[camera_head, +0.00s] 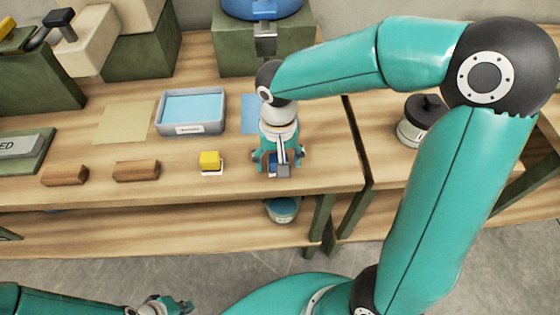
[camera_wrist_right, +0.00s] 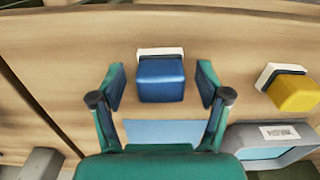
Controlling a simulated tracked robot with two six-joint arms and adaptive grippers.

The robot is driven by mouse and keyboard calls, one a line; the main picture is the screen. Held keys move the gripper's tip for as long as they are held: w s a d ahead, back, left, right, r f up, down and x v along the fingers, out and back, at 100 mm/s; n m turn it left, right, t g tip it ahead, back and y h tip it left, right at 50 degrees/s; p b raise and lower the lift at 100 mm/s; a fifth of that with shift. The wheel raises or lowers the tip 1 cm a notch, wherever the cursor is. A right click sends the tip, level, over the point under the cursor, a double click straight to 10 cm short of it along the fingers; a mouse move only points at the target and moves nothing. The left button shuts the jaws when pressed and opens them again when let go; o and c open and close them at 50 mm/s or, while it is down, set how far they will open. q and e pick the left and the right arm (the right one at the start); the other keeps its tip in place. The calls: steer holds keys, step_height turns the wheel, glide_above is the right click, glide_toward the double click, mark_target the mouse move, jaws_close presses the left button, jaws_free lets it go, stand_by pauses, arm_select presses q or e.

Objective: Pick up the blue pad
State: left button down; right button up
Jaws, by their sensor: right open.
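The blue pad (camera_wrist_right: 160,84) is a small blue block with a white base strip (camera_wrist_right: 160,52). In the right wrist view it lies between the two spread fingers of my right gripper (camera_wrist_right: 161,82), with a gap on each side. In the head view the right gripper (camera_head: 279,160) is above the table near its front edge, and it mostly hides the blue pad (camera_head: 273,160). My left gripper (camera_head: 168,304) is small at the bottom edge of the head view, away from the table; its fingers are too unclear to judge.
A yellow pad (camera_head: 210,161) stands left of my right gripper. Two brown wooden blocks (camera_head: 136,171) lie farther left. Behind are a grey tray (camera_head: 191,127) with blue paper and a tan sheet (camera_head: 124,122). A dark-lidded jar (camera_head: 423,118) stands on the right table.

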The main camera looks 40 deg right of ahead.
steer(key=c, duration=1.1)
steer(key=shift+c, duration=0.2)
steer(key=shift+r, duration=0.1)
step_height(320, 180, up, 20)
steer(key=p, duration=0.1)
